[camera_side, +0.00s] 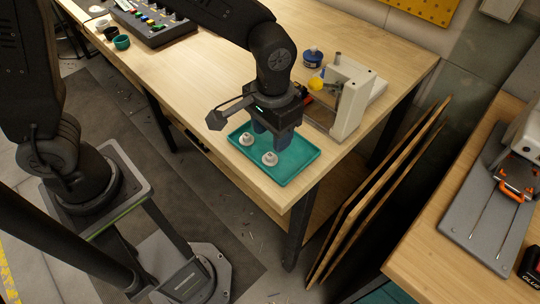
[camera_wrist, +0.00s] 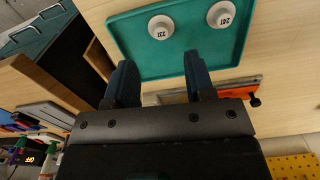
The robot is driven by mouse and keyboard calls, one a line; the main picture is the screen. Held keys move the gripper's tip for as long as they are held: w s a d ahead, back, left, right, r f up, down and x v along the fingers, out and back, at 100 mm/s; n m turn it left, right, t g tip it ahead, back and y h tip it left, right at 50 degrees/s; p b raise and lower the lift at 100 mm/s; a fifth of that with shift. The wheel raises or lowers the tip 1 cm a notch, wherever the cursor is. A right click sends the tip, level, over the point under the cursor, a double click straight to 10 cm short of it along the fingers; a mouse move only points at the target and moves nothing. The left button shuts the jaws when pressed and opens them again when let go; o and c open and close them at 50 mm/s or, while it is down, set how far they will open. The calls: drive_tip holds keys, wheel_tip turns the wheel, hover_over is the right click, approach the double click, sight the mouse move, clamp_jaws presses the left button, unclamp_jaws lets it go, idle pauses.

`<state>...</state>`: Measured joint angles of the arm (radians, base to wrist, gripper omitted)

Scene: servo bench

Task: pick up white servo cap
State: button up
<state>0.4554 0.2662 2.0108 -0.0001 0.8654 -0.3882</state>
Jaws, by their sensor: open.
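Two white servo caps sit upright on a teal tray (camera_side: 303,164) near the table's front corner. One cap (camera_side: 247,139) is on the left and the other cap (camera_side: 270,159) is nearer the tray's middle. In the wrist view they show as round caps with dark printed marks, one cap (camera_wrist: 160,27) ahead between the finger lines and one cap (camera_wrist: 221,14) to the right. My gripper (camera_side: 272,138) hangs over the tray with its blue fingers pointing down. In the wrist view my gripper (camera_wrist: 160,84) is open, with nothing between the fingers, and both caps lie beyond the fingertips.
A white fixture (camera_side: 350,98) with a yellow knob stands behind the tray on the right. A blue round container (camera_side: 312,58) is farther back. The wooden table left of the tray is clear.

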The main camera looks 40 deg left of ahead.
sight(270, 155)
drive_tip(key=shift+s+a+f, duration=0.1)
drive_tip(key=shift+f, duration=1.5)
drive_tip(key=shift+s+a+f, duration=0.1)
drive_tip(key=shift+f, duration=1.45)
clamp_jaws()
